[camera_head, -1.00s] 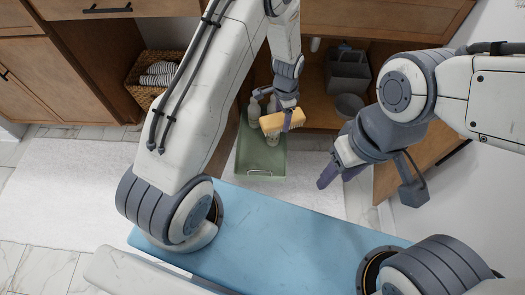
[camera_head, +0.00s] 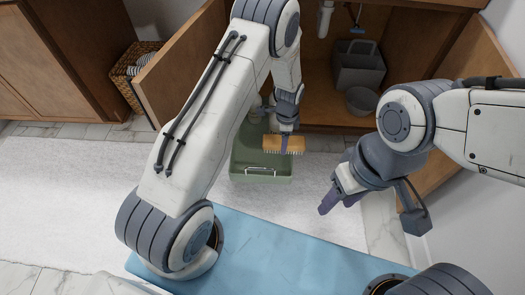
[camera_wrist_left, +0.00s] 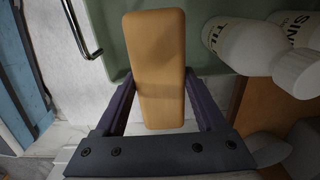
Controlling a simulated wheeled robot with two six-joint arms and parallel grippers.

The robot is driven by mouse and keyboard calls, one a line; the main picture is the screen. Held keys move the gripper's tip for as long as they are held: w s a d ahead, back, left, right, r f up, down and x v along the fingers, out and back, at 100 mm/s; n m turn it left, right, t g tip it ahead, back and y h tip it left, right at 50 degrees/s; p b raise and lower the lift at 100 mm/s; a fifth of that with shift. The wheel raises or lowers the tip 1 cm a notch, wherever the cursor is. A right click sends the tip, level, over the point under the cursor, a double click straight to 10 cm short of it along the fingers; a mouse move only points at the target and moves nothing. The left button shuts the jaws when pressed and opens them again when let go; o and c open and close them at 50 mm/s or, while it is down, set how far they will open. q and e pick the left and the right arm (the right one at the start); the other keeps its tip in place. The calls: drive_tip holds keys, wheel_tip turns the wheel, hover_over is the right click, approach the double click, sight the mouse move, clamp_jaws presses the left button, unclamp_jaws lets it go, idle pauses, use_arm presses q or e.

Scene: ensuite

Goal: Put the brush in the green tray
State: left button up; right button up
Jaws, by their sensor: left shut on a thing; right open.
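The brush (camera_head: 283,144) has a tan block back and pale bristles facing down. My left gripper (camera_head: 285,146) is shut on it and holds it over the right part of the green tray (camera_head: 258,178). In the left wrist view the tan back of the brush (camera_wrist_left: 155,60) lies between both fingers, and the tray (camera_wrist_left: 105,22) shows behind it. Whether the bristles touch anything in the tray is hidden. My right gripper (camera_head: 334,194) is open and empty, to the right of the tray.
An open wooden cabinet behind holds a grey caddy (camera_head: 358,68) and a grey bowl (camera_head: 361,100). A wicker basket (camera_head: 125,90) stands left. A pale rug (camera_head: 70,185) covers the floor.

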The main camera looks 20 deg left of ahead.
use_arm(q)
drive_tip(key=a+f+b, duration=0.1)
drive_tip(key=a, duration=0.1)
drive_tip(key=a+f+b, duration=0.1)
drive_tip(key=a+f, duration=0.1)
drive_tip(key=a, duration=0.1)
drive_tip(key=s+a+f+b, duration=0.1)
drive_tip(key=a, duration=0.1)
drive_tip(key=shift+a+f, duration=0.2)
drive_tip(key=shift+f, duration=0.15)
drive_tip(key=shift+a+f+b, duration=0.1)
drive_tip(key=shift+f+b, duration=0.05)
drive_tip(key=shift+b, duration=0.15)
wheel_tip(320, 180, down, 4)
drive_tip(key=b, duration=0.3)
drive_tip(key=shift+r, duration=0.2)
